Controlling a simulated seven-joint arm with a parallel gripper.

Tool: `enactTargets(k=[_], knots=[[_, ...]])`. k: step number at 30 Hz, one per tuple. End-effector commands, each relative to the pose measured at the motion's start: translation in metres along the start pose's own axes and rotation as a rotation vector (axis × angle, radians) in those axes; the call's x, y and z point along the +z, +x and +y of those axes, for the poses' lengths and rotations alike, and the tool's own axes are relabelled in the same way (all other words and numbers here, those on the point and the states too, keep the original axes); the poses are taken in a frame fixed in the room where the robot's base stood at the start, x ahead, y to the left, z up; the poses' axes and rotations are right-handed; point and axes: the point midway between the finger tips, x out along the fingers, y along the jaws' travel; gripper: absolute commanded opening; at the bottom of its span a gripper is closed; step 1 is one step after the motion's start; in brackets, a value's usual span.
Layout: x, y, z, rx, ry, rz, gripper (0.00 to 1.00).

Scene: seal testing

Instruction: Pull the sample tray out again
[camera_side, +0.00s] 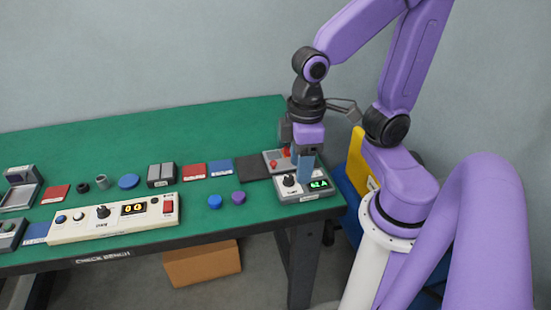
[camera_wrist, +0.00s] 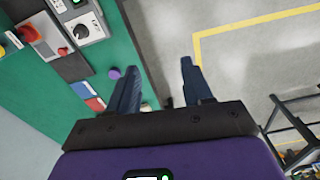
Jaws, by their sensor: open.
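A grey tester box (camera_side: 303,188) with a black knob and a lit green display stands at the right end of the green bench. It also shows at the upper left of the wrist view (camera_wrist: 92,27). Behind it in the side view is a grey plate with red parts (camera_side: 270,158), which also shows in the wrist view (camera_wrist: 42,42). I cannot tell which part is the sample tray. My gripper (camera_side: 301,160) is open, and one finger partly hides the box in the side view. In the wrist view, nothing is between the fingers (camera_wrist: 157,68), and floor shows beyond them.
A dark mat (camera_side: 253,167), blue card (camera_side: 221,167) and red card (camera_side: 194,171) lie left of the box. Blue (camera_side: 215,201) and purple (camera_side: 239,197) caps lie near the front edge. A cream control panel (camera_side: 117,219) stands further left. A yellow bin (camera_side: 358,160) is right of the bench.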

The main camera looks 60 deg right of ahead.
Motion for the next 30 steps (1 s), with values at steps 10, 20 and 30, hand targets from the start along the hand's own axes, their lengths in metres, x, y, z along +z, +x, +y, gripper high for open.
enactTargets(k=[10, 20, 30], knots=[[-0.046, 0.006, 0.086, 0.013, 0.805, -0.006, 0.50], [-0.050, 0.016, 0.185, 0.024, 1.560, -0.010, 0.50], [-0.020, 0.026, 0.265, 0.031, 2.169, -0.007, 0.50]])
